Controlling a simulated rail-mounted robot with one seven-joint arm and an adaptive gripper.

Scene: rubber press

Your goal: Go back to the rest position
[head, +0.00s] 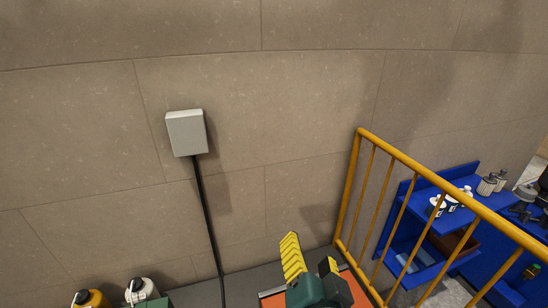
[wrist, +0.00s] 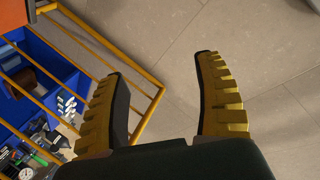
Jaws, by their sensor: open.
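My gripper (head: 310,262) shows at the bottom of the head view, with yellow ribbed fingers on a dark green body. In the wrist view my gripper (wrist: 165,95) has its two fingers spread wide apart. Nothing is between them; the stone-tiled wall shows through the gap. The gripper is in front of the wall, to the left of the yellow railing (head: 360,185) in the head view.
A blue shelf unit (head: 465,175) with bottles stands behind the railing at right. A grey box (head: 186,133) with a black cable hangs on the wall. Yellow (head: 90,299) and white (head: 141,290) containers stand at lower left. An orange surface (head: 359,291) lies beneath my gripper.

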